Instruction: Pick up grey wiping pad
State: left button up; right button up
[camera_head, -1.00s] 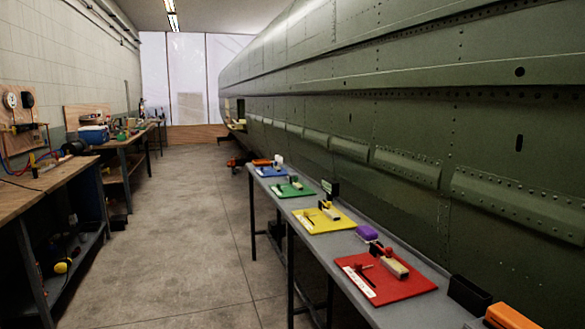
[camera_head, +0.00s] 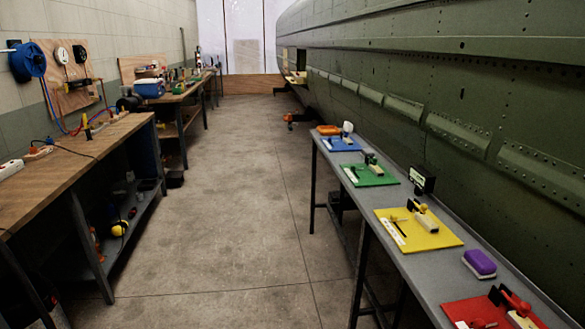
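I cannot make out a grey wiping pad in the head view. A long grey table (camera_head: 447,273) along the right carries several coloured mats with small tools. A purple block with a pale underside (camera_head: 479,264) lies on it between the yellow mat (camera_head: 437,238) and the red mat (camera_head: 460,309). The red mat is cut off by the bottom edge. Neither of my grippers is in view.
A green fuselage wall (camera_head: 480,100) stands behind the table. A wooden workbench (camera_head: 75,155) with cables and a shelf below runs along the left. The concrete floor (camera_head: 225,200) between them is clear.

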aim_at(364, 152)
jog(key=i+j, duration=0.1)
jog(key=i, duration=0.5)
jog(key=i+j, duration=0.1)
jog(key=i, duration=0.55)
jog(key=i+j+z, duration=0.1)
jog(key=i, duration=0.5)
